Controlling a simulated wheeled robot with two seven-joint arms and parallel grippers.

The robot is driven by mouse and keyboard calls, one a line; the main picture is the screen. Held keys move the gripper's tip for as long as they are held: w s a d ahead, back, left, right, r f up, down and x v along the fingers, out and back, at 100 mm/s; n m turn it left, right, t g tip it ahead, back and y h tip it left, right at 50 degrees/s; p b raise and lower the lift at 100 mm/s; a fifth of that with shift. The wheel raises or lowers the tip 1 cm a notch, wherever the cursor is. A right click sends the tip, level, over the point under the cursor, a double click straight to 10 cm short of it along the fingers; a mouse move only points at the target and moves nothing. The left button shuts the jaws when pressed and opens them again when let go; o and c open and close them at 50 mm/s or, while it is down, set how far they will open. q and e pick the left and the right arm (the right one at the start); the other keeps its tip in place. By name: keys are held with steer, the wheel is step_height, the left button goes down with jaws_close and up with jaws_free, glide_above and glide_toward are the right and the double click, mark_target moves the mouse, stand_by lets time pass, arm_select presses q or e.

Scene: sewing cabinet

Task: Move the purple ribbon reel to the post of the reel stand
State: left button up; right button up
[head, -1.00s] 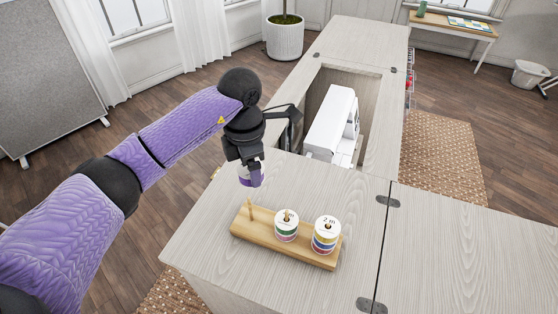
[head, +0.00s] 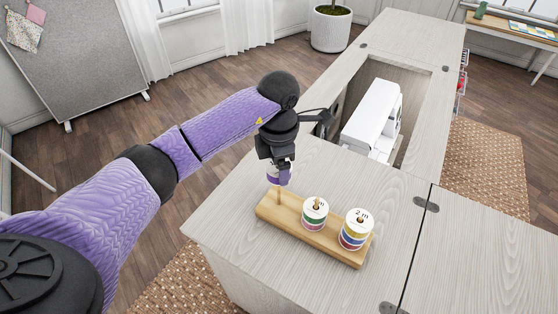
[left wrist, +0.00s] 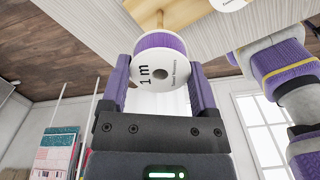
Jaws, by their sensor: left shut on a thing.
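The purple ribbon reel (left wrist: 160,65), with a white face marked "1 m", is held between the fingers of my left gripper (left wrist: 162,90). In the head view the reel (head: 279,176) shows under my left gripper (head: 277,165), directly above the left post (head: 279,195) of the wooden reel stand (head: 289,223). The reel looks close to the post's top; whether it is touching or around it I cannot tell. The other two posts carry reels: a green one (head: 314,220) in the middle and a multicoloured stack (head: 354,235) at right. My right gripper is not in view.
The stand rests on the pale wooden cabinet top (head: 225,225). Behind it a white sewing machine (head: 371,120) sits in the cabinet's recess. The top to the right of the hinges (head: 426,204) is clear.

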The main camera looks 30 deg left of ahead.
arm_select(q)
steer(key=shift+f, duration=0.25)
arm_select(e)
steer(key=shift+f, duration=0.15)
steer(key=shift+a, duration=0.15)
arm_select(q)
steer(key=shift+f, duration=0.1)
steer(key=shift+f+b, duration=0.3)
steer(key=shift+b, duration=0.05)
steer(key=shift+f+b, duration=0.75)
steer(key=shift+f, duration=0.35)
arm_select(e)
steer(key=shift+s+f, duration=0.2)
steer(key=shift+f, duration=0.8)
arm_select(q)
steer(key=o, duration=1.1)
